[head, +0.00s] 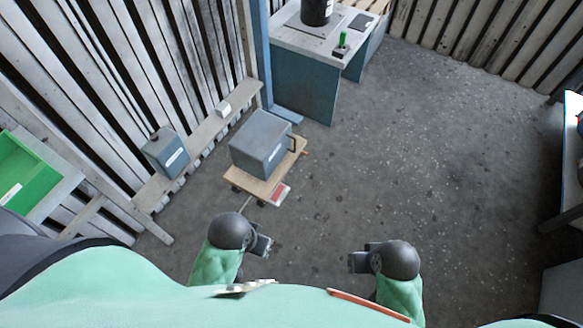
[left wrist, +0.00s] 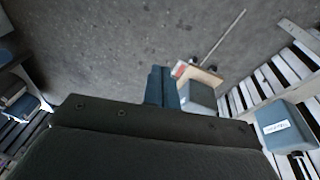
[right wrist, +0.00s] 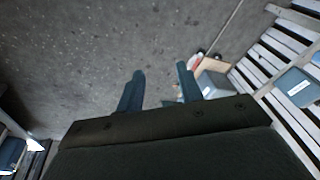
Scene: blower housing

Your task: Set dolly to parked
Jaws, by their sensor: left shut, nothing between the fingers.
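The dolly is a low wooden platform (head: 285,168) on the floor ahead of me, bearing a grey-blue box (head: 262,143). A red and white plate (head: 281,193) shows at its near edge. The dolly shows partly in the left wrist view (left wrist: 207,76) and in the right wrist view (right wrist: 216,66), beyond the fingers. My left gripper (head: 264,246) is shut and empty, low in the head view and short of the dolly. My right gripper (head: 356,262) is open and empty, farther right; its two separated fingers (right wrist: 158,88) show in the right wrist view. Neither touches the dolly.
A slatted wall with a low ledge (head: 215,125) runs along the left, holding a labelled grey box (head: 166,153). A green tray (head: 25,172) is at far left. A workbench (head: 305,85) with a green-handled lever (head: 342,41) stands behind. Floor on the right is clear.

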